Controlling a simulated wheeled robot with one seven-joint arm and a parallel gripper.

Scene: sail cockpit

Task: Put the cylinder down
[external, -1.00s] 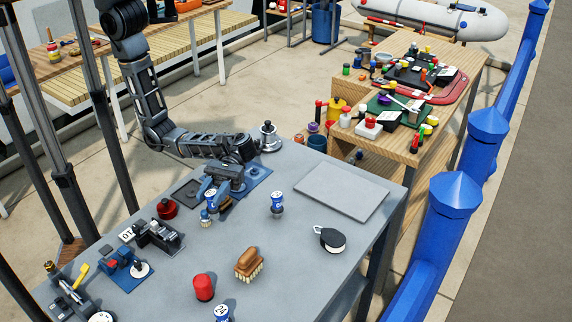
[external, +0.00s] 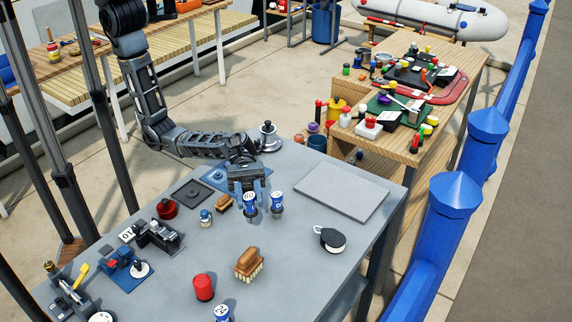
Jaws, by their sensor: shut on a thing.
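My gripper (external: 249,193) points down over the grey table (external: 165,265), right of its blue mat. It is shut on a blue cylinder with a white label (external: 250,206). The cylinder is upright; I cannot tell whether its bottom touches the table. A similar blue and white can (external: 277,204) stands close on its right. My fingers hide part of the held cylinder's upper side.
A small blue and white figure-like item (external: 206,217) and a brown brush (external: 223,202) lie to the left. A grey plate (external: 342,191) is to the right. A larger brush (external: 249,264) and red cylinder (external: 203,287) are nearer. The table between is clear.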

